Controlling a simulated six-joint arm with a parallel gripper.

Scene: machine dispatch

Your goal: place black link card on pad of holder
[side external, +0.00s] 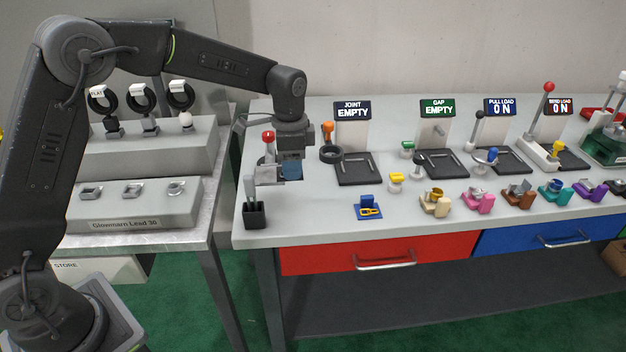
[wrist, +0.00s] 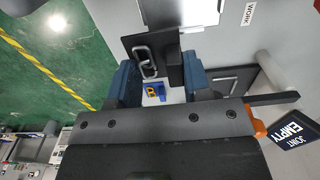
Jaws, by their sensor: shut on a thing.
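The black link card (wrist: 141,50), a flat black plate with grey chain links on it, shows in the wrist view. Its upright black block (wrist: 175,70) is between the two blue fingertips of my gripper (wrist: 163,82), which is shut on it. In the side view my gripper (side external: 291,168) hangs over the left end of the bench, left of the JOINT EMPTY station; I cannot make out the card there. That station has a black square pad (side external: 359,173) with a raised grey bar, also partly seen in the wrist view (wrist: 226,82). Which part is the holder is unclear.
A blue card with a yellow link (side external: 369,210) lies on the bench (side external: 320,222) near the front. An orange-knobbed lever (side external: 328,128) and a black ring stand right of my gripper. A black cup (side external: 254,215) is at the front left. Several coloured pieces line the right.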

